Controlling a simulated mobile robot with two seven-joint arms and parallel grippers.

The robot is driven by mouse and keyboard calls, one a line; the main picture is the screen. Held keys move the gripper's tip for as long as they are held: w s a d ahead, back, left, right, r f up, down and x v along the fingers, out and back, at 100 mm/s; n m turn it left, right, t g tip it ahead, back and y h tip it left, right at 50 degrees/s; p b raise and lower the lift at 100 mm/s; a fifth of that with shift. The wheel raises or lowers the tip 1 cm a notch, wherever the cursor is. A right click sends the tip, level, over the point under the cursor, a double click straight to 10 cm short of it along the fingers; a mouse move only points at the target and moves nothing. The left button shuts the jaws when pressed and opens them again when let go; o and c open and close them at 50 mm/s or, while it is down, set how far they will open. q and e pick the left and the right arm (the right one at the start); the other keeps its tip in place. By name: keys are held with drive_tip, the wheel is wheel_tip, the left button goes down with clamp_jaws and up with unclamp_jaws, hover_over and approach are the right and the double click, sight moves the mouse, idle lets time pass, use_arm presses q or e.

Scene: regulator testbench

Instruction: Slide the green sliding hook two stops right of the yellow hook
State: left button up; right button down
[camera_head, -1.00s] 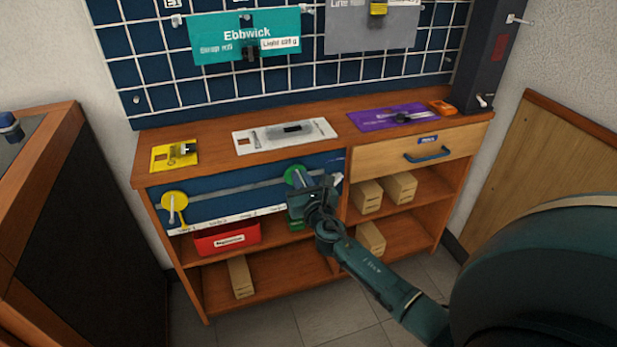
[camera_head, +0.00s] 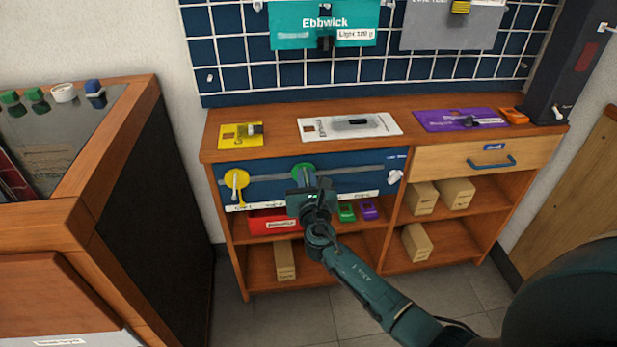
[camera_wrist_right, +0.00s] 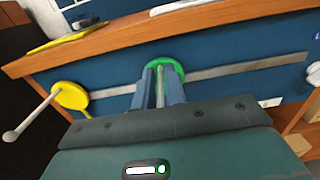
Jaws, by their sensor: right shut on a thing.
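The green sliding hook (camera_head: 303,169) has a round green plate and sits on the grey rail (camera_head: 350,176) of the blue front panel. My right gripper (camera_head: 309,183) is shut on it. In the wrist view the blue fingers (camera_wrist_right: 160,88) stand on either side of the green hook's pale stem, with the green plate (camera_wrist_right: 178,68) behind. The yellow hook (camera_head: 236,182) is on the same rail to the left, apart from the gripper; it also shows in the wrist view (camera_wrist_right: 70,97). My gripper covers part of the white stop-label strip (camera_head: 355,197). My left gripper is out of view.
A white knob-like piece (camera_head: 395,177) sits near the rail's right end. A red bin (camera_head: 268,222) and small green and purple boxes (camera_head: 346,211) stand on the shelf below. A wooden cabinet (camera_head: 140,110) stands at the left. The rail between green hook and white piece looks clear.

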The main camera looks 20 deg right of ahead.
drive_tip(key=c, duration=1.4)
unclamp_jaws()
drive_tip(key=shift+c, duration=0.2)
